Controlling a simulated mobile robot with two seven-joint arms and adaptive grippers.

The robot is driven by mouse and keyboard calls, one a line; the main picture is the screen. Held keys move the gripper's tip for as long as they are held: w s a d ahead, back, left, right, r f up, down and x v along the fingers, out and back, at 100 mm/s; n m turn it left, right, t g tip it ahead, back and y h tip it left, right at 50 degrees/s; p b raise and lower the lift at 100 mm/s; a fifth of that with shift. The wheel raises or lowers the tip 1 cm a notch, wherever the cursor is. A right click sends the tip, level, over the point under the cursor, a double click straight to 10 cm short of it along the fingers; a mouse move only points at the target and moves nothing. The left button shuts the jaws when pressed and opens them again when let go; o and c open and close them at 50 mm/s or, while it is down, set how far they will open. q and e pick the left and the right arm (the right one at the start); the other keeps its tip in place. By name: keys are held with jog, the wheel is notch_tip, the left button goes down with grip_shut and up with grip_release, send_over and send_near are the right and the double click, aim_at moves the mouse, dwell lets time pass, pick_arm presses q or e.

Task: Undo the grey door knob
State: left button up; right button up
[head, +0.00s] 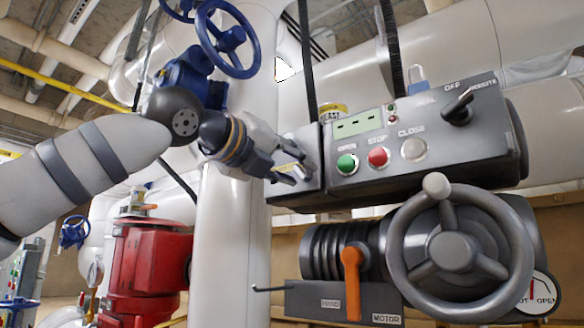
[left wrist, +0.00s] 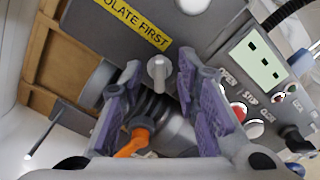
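The grey door knob (left wrist: 159,68) is a small round-ended knob on a grey door (left wrist: 150,38). In the left wrist view it lies between the tips of my left gripper (left wrist: 158,80), with a gap on either side. The gripper's purple-padded fingers are open and hold nothing. In the head view my left gripper (head: 296,172) is in front of the grey door (head: 307,144) at the left end of the control box. The gripper hides the knob there. My right gripper is in neither view.
The control box (head: 470,145) has a green, a red and a grey button and a black selector. Below are a grey handwheel (head: 523,248) and an orange lever (head: 352,278). A white pipe (head: 232,235) stands left of the box, with a blue handwheel (head: 230,39) above.

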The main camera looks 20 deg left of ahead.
pick_arm(q)
grip_shut()
jog(key=shift+n, duration=0.3)
jog(key=n, duration=0.4)
jog(key=shift+f, duration=0.1)
jog(key=shift+a+n, duration=0.1)
jog(key=shift+n, duration=1.9)
grip_release()
